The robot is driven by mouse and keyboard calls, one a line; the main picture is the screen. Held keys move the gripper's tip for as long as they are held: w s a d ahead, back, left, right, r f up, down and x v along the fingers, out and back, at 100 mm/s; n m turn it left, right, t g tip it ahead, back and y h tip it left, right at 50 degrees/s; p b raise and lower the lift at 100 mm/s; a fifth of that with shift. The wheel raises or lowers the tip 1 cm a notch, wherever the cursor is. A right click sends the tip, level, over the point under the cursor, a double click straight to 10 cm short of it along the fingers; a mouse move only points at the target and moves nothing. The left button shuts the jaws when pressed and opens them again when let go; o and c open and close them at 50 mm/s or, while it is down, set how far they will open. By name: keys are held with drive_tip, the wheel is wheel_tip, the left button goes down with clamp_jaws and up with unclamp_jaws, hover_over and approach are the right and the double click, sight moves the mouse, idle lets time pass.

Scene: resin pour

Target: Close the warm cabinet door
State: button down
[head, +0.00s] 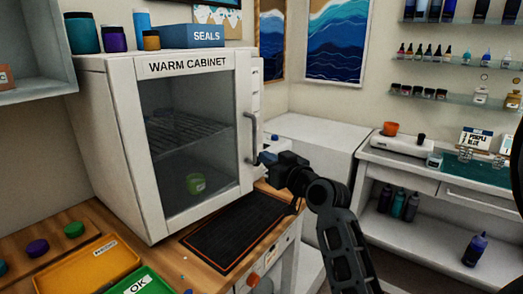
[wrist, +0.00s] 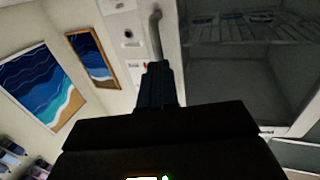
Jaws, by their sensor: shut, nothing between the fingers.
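The warm cabinet (head: 120,150) is a white box on the wooden bench. Its glass door (head: 190,140) lies across the front and looks flush with the frame; I cannot tell whether a thin gap is left. The door's grey bar handle (head: 250,135) is upright at the right edge and also shows in the wrist view (wrist: 156,35). My gripper (head: 262,160) is shut and empty, at the door's right edge by the handle's lower end. In the wrist view its fingers (wrist: 156,75) point towards the handle; contact is unclear.
A green jar (head: 195,184) and a wire rack (head: 190,135) show behind the glass. A black mat (head: 235,230) lies before the cabinet. Yellow (head: 95,270) and green (head: 140,283) trays sit at front left. A white unit (head: 310,140) stands right of the cabinet.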

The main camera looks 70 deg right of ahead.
sight(255, 149)
drive_tip(key=shift+p+x, duration=0.35)
drive_tip(key=shift+x, duration=1.1)
drive_tip(key=shift+n+t+y, duration=0.4)
drive_tip(key=shift+n+y, duration=0.1)
drive_tip(key=shift+y, duration=0.1)
drive_tip(key=b+x, duration=0.4)
drive_tip(key=x, duration=0.1)
drive_tip(key=shift+s+d, duration=0.15)
drive_tip(key=shift+d, duration=0.05)
drive_tip(key=shift+w+r, duration=0.25)
